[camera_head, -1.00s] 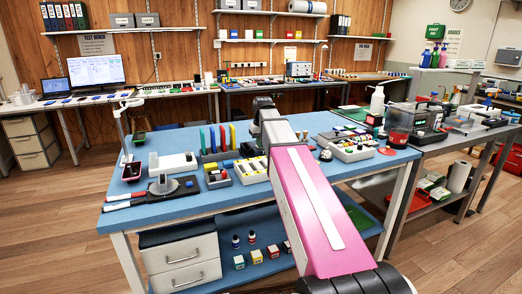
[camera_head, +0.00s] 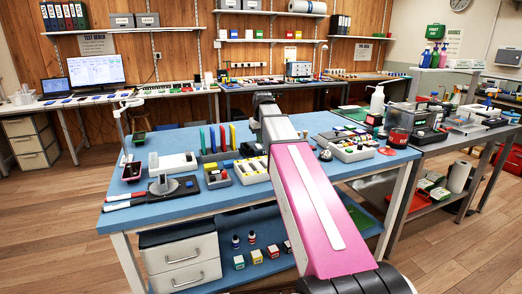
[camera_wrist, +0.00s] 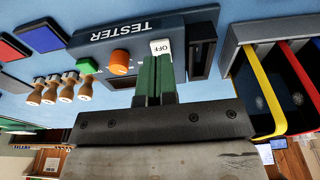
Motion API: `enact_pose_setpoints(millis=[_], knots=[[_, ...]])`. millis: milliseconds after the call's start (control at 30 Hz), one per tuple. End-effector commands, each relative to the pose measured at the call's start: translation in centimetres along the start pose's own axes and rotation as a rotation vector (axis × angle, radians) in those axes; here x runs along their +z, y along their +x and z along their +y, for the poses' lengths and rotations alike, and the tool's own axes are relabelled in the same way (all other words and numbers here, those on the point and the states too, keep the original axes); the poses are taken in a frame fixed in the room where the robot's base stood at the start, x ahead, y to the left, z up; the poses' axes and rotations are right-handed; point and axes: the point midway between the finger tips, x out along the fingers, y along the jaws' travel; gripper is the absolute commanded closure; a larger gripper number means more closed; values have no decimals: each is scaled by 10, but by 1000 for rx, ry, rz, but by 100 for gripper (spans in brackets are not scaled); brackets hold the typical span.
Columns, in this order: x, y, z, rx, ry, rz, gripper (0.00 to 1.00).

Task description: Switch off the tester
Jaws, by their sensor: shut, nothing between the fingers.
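The tester (camera_wrist: 200,32) is a dark blue-grey box with its name upside down in the wrist view. It has an orange knob (camera_wrist: 120,57), a green button (camera_wrist: 88,66) and a white button marked OFF (camera_wrist: 161,47). My gripper (camera_wrist: 154,62) has its green fingers together, with nothing visible between them. The fingertips are right at the lower edge of the OFF button and overlap it in the picture; I cannot tell whether they press it.
A dark open holder (camera_wrist: 232,48) with yellow and red strips stands close to the right of the tester in the wrist view. Several wooden-handled pieces (camera_wrist: 68,88) stand to the left, near red and blue flat pads. The blue workbench (camera_head: 225,190) is crowded with trays.

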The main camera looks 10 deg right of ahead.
Motion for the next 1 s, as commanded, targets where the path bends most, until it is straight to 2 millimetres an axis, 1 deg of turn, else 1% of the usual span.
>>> enact_pose_setpoints(millis=[600, 700, 1000], knots=[[-7, -41, 0, 0, 0, 0, 100], [-7, -44, 0, 0, 0, 0, 100], [-6, -44, 0, 0, 0, 0, 100]])
